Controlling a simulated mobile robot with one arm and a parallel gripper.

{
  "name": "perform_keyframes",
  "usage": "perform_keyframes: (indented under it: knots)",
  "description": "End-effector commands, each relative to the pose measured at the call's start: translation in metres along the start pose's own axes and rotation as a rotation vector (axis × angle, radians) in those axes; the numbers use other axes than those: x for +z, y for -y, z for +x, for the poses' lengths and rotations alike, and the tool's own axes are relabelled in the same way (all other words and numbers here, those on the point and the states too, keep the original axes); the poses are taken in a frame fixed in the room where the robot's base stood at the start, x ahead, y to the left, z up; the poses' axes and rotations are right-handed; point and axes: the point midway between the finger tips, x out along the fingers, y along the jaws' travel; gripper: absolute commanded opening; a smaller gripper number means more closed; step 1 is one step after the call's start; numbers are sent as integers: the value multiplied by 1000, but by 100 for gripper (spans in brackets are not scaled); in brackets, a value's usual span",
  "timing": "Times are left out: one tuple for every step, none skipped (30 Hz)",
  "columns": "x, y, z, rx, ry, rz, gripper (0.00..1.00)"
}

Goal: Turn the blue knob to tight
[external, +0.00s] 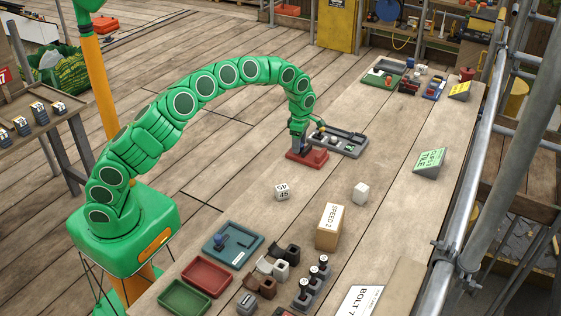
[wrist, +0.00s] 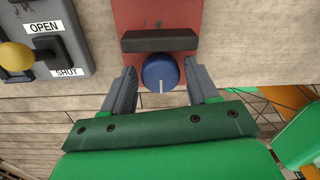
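The blue knob (wrist: 160,70) shows in the wrist view at the front of a red base (wrist: 152,14). A white line on the knob points toward the bottom of that picture. A dark bar (wrist: 159,41) crosses the base just beyond the knob. My gripper (wrist: 160,78) is open, with one grey finger on each side of the knob. A gap shows between the knob and each finger. In the external view my gripper (external: 299,138) is down at the red base (external: 307,157), and the knob cannot be made out there. I see no "tight" label.
Left of the base in the wrist view is a grey panel (wrist: 67,20) marked OPEN and SHUT, with a yellow-balled lever (wrist: 15,56). In the external view, a tan box (external: 329,226), white cubes (external: 282,192) and coloured trays (external: 207,276) stand nearer on the bench.

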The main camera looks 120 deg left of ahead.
Motion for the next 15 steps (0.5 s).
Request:
perform_keyframes:
  knots:
    - [0,0,0,0,0,0,51]
    - [0,0,0,0,0,0,47]
    - [0,0,0,0,0,0,40]
    - [0,0,0,0,0,0,36]
    - [0,0,0,0,0,0,31]
    - [0,0,0,0,0,0,25]
    - [0,0,0,0,0,0,20]
    - [0,0,0,0,0,0,16]
    - [0,0,0,0,0,0,14]
    - [0,0,0,0,0,1,14]
    - [0,0,0,0,0,2,14]
    - [0,0,0,0,0,5,14]
    - [0,0,0,0,0,8,14]
    - [0,0,0,0,0,14,14]
    - [0,0,0,0,-1,22,14]
